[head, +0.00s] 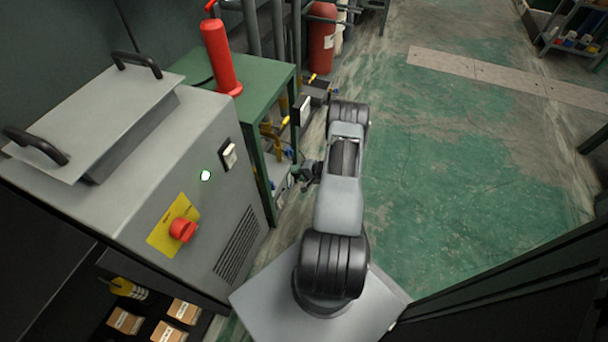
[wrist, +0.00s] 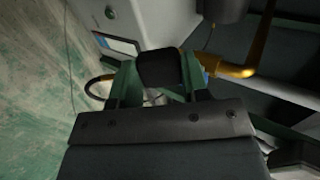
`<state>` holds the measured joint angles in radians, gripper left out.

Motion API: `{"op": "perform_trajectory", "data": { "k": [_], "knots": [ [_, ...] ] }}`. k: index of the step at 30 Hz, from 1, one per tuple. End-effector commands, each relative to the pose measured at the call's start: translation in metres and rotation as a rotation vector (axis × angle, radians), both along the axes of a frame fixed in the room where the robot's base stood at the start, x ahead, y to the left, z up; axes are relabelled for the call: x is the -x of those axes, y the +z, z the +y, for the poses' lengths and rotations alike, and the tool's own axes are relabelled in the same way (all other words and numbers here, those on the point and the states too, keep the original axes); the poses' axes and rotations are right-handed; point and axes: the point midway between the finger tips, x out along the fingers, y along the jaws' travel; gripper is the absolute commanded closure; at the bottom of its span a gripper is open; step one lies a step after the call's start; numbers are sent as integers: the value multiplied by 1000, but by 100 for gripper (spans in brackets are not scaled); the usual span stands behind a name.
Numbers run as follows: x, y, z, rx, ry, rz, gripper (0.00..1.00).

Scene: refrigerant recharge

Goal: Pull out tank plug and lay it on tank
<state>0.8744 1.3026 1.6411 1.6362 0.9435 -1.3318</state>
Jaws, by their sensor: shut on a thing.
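My gripper (wrist: 162,76) has its two green fingers shut on a dark, rounded block (wrist: 157,66), which I take to be the tank plug. In the head view my gripper (head: 303,174) is small, low beside the green table, and what it holds cannot be made out there. I cannot tell whether the plug is still seated. I cannot clearly make out the tank.
A green table (head: 255,75) carrying a red extinguisher (head: 220,58) stands left of my arm. A grey cabinet (head: 215,135) with a red knob (head: 183,230) is nearer. A red cylinder (head: 322,40) stands at the back. The green floor (head: 450,170) to the right is clear.

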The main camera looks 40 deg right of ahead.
Motion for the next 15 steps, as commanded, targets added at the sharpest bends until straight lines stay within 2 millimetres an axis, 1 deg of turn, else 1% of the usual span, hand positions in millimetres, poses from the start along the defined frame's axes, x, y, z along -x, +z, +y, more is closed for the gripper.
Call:
{"op": "perform_trajectory", "data": {
  "k": [15],
  "knots": [
    [-37,-17,20,0,1,-1,96]
  ]
}}
